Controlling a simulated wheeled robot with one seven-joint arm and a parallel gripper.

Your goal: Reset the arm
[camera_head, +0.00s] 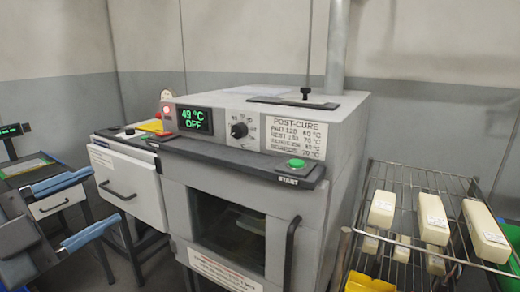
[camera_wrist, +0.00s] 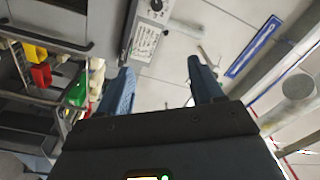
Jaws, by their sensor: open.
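My gripper (camera_head: 75,212) is at the left edge of the head view, with its two blue fingers spread apart and nothing between them. In the wrist view its fingers (camera_wrist: 160,85) also stand apart, with open space between them. The gripper is in front of and left of the oven (camera_head: 265,205), apart from it. The oven's display reads 49 °C OFF.
A wire rack (camera_head: 412,184) with several cream blocks stands at the right, a yellow bin (camera_head: 369,283) low beside it. A white drawer cabinet (camera_head: 128,180) adjoins the oven's left side. A green START button (camera_head: 296,163) sits on the oven's front ledge.

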